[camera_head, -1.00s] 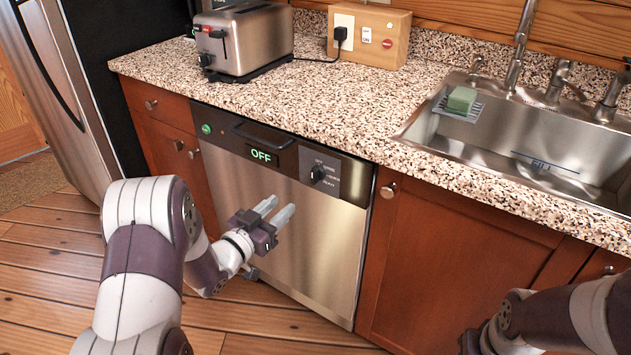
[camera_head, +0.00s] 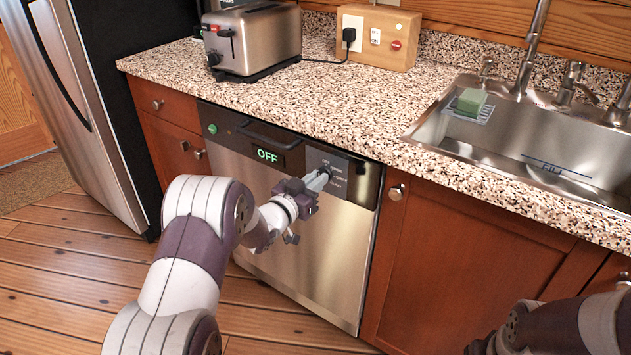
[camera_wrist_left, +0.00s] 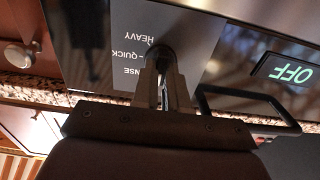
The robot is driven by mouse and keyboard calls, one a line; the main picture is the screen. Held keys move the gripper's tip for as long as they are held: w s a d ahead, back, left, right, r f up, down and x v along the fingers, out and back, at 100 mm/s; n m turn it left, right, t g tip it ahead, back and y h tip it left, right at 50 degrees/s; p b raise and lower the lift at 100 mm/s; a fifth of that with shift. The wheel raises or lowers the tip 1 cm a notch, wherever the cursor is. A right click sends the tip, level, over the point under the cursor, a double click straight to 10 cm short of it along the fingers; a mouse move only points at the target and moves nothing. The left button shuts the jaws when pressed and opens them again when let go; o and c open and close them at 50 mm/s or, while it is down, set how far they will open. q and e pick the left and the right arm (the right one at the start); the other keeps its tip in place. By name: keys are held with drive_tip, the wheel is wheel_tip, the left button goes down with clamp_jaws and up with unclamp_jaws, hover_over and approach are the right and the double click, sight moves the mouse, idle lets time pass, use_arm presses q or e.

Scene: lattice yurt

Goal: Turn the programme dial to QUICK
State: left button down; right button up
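The programme dial (camera_wrist_left: 160,52) is a dark knob on the dishwasher's control panel. In the wrist view it sits at the fingertips of my left gripper (camera_wrist_left: 161,82), whose fingers are close together with the knob between their tips. In the head view my left gripper (camera_head: 320,178) reaches the dial from the left and hides most of it. The dishwasher display (camera_head: 267,155) reads OFF in green. In the wrist view the labels HEAVY and QUICK show upside down beside the dial; another label is partly hidden. The dial's pointer cannot be made out. My right gripper is out of view.
The dishwasher (camera_head: 325,255) stands shut under the speckled counter (camera_head: 350,105), with a handle (camera_head: 265,134) left of the dial. A toaster (camera_head: 255,40), a wooden switch box (camera_head: 380,38) and a sink (camera_head: 520,130) with a green sponge (camera_head: 471,101) are above.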

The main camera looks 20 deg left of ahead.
use_arm(q)
drive_tip(key=shift+f, duration=0.1)
idle(0.3)
drive_tip(key=shift+s+d+f+m+b, duration=0.1)
drive_tip(key=shift+m+b, duration=3.8)
drive_tip(key=shift+m, duration=0.55)
drive_tip(key=shift+d+f+m+b, duration=0.1)
drive_tip(key=shift+m+b, duration=3.75)
drive_tip(key=shift+m, duration=0.6)
drive_tip(key=c, duration=1.1)
unclamp_jaws()
drive_tip(key=shift+c, duration=0.2)
drive_tip(key=shift+r, duration=0.1)
